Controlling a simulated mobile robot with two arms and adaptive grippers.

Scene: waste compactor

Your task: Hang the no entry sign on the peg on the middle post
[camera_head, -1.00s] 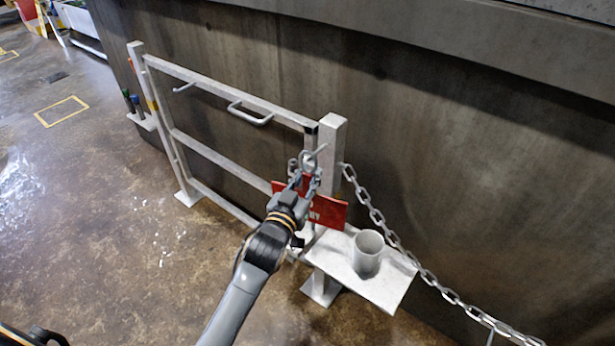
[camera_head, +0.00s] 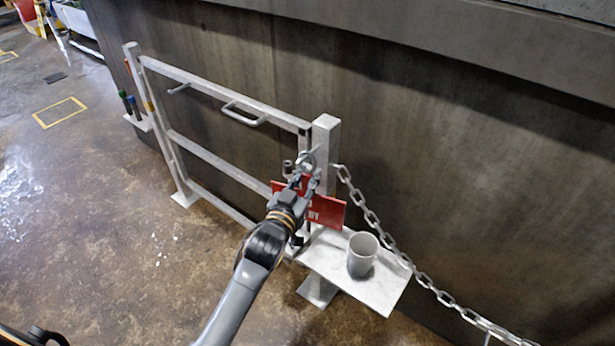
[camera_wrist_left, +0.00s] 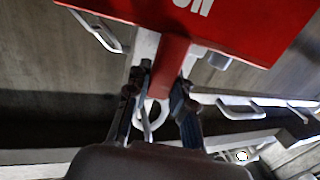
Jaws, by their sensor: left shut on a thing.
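My left gripper (camera_head: 304,182) is shut on the red no entry sign (camera_head: 327,211), close in front of the pale post (camera_head: 326,135) at the gate's right end. The sign hangs below and right of the fingers, its white lettering partly covered. A grey ring (camera_head: 306,162) shows just above the fingertips, against the post. The peg is not clearly visible behind the ring and gripper, and I cannot tell whether the ring is around it. In the left wrist view the fingers (camera_wrist_left: 160,105) pinch a red tab (camera_wrist_left: 170,62) of the sign (camera_wrist_left: 215,22). My right gripper is not in view.
A pale gate (camera_head: 205,152) with a handle (camera_head: 246,114) stands left of the post. A chain (camera_head: 385,228) runs down right from the post. A shelf (camera_head: 385,290) with a grey cup (camera_head: 362,254) sits below the sign. Open floor (camera_head: 110,220) lies left.

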